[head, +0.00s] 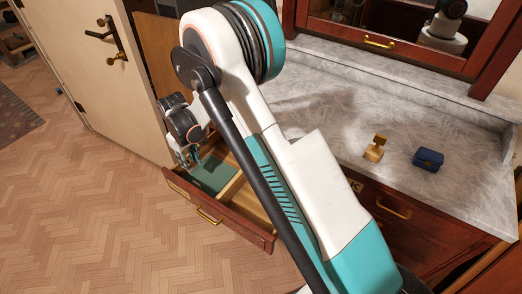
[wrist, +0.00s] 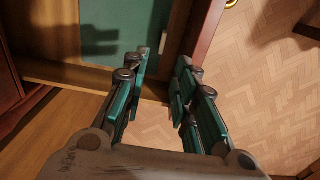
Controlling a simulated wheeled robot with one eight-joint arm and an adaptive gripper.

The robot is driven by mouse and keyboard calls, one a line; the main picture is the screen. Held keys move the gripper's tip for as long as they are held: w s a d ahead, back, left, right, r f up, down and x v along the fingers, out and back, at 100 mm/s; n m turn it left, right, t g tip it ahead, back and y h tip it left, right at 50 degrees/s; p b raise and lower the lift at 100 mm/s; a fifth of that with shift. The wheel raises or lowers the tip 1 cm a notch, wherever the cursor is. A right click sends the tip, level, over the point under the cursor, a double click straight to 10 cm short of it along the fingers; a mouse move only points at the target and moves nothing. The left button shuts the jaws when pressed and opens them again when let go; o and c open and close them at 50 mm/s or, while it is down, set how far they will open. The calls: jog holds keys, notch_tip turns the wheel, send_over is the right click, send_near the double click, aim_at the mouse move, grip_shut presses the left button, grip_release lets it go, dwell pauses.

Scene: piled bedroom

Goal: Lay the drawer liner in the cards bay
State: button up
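The green drawer liner (head: 212,176) lies flat in the left bay of an open wooden drawer (head: 225,222). In the wrist view the liner (wrist: 105,48) fills the upper middle, with a shadow across it. No label shows, so I cannot tell whether this is the cards bay. My gripper (head: 189,162) is low over the left end of the drawer, beside the liner. In the wrist view my gripper (wrist: 164,62) has its fingers apart, with nothing visible held between them. Whether the fingertips touch the liner cannot be told.
A divider (head: 232,187) separates the liner's bay from a bare wooden bay (head: 255,212). A marble counter (head: 330,110) above carries a small golden object (head: 375,148) and a blue box (head: 428,160). A cream door (head: 85,60) stands at left. The parquet floor (head: 110,200) in front is clear.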

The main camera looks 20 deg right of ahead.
jog(key=s+d+r+m+t, duration=0.1)
jog(key=s+d+r, duration=0.3)
jog(key=r, duration=0.4)
jog(key=s+d+r+m+t, duration=0.1)
jog(key=s+d+r, duration=0.25)
jog(key=r, duration=0.45)
jog(key=s+d+r+m+t, duration=0.1)
jog(key=s+d+r, duration=0.3)
jog(key=r, duration=0.5)
jog(key=s+d+r+m+t, duration=0.1)
jog(key=s+d+r+t, duration=0.1)
jog(key=s, duration=0.7)
jog(key=s+d+r+m+t, duration=0.1)
jog(key=s+d, duration=0.4)
jog(key=s, duration=0.5)
jog(key=shift+s+d+r+m+t, duration=0.3)
jog(key=shift+m+t, duration=0.2)
jog(key=shift+m, duration=0.3)
